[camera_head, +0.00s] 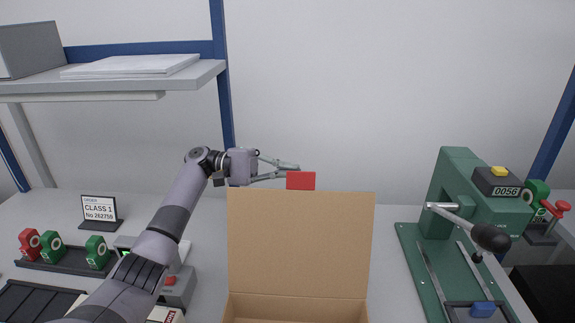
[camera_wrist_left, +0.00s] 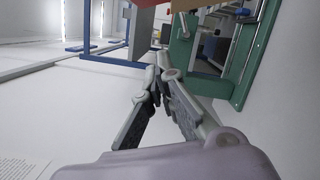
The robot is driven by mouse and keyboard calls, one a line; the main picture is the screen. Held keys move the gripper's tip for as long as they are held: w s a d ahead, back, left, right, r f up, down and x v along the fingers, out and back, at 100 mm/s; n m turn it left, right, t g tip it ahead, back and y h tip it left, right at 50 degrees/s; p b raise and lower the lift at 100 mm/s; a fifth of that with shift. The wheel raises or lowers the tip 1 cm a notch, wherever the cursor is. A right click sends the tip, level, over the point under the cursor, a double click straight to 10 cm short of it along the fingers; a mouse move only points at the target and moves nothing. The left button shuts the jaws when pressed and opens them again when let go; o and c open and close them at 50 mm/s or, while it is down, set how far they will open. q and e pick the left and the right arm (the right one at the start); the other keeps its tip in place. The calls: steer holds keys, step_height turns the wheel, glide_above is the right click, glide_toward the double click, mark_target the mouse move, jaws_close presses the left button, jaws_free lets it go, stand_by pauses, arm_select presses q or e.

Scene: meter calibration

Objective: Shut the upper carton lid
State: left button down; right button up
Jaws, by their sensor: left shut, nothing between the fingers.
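The cardboard carton (camera_head: 295,309) stands open at the bottom centre of the head view, its lower part cut off by the frame. Its upper lid (camera_head: 299,243) stands upright at the back, with a red tab (camera_head: 301,181) at its top edge. My left gripper (camera_head: 298,168) is shut and empty, close to the tab at its upper left; I cannot tell whether they touch. In the left wrist view the gripper's fingertips (camera_wrist_left: 158,76) come together, and a brown strip of cardboard (camera_wrist_left: 187,4) shows at the top edge. My right gripper is not in view.
A green press (camera_head: 460,190) with a lever stands to the right. At left are a rack of red and green pieces (camera_head: 66,253), an order sign (camera_head: 99,211) and a grey device (camera_head: 177,283). A shelf (camera_head: 120,80) overhangs the upper left.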

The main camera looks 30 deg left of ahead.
arm_select(q)
steer(key=shift+s+d+r+p, duration=0.25)
steer(key=shift+s+d, duration=0.05)
steer(key=shift+s, duration=0.25)
steer(key=shift+s+d+r+p, duration=0.25)
steer(key=shift+s+d, duration=0.1)
steer(key=shift+s, duration=0.2)
steer(key=shift+s+d+r+p, duration=0.2)
steer(key=shift+s+d+r, duration=0.1)
steer(key=shift+s, duration=0.25)
